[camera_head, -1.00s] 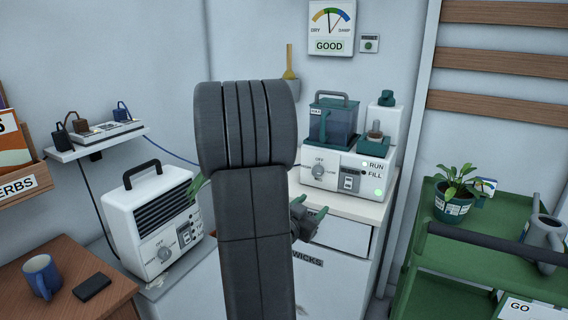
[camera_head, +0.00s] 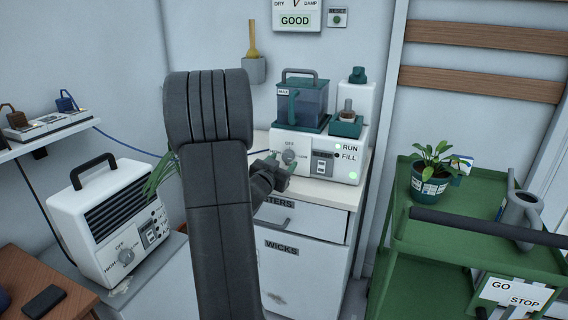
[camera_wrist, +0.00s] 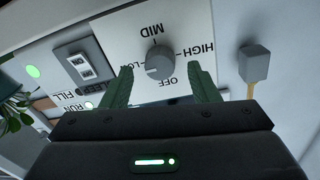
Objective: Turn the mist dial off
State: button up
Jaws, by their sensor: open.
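The mist dial (camera_head: 289,156) is a grey round knob on the front of the white humidifier (camera_head: 316,157), below an OFF label. In the wrist view the dial (camera_wrist: 159,60) shows upside down, with MID, HIGH and OFF printed around it. A pale mark shows on its lower left rim; its exact setting is hard to read. My gripper (camera_head: 280,164) is open in front of the dial. In the wrist view, the green fingers of my gripper (camera_wrist: 161,72) stand apart, one on each side of the dial, with visible gaps. Contact is not visible.
The humidifier stands on a white drawer cabinet (camera_head: 306,251). Its switch panel (camera_wrist: 84,65) is left of the dial in the wrist view. A heater (camera_head: 115,220) with its own dial stands at left. A green cart (camera_head: 470,256) with a potted plant (camera_head: 430,172) stands at right.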

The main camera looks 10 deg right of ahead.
jog(key=shift+x, duration=1)
jog(key=c, duration=1)
jog(key=shift+p, duration=0.3)
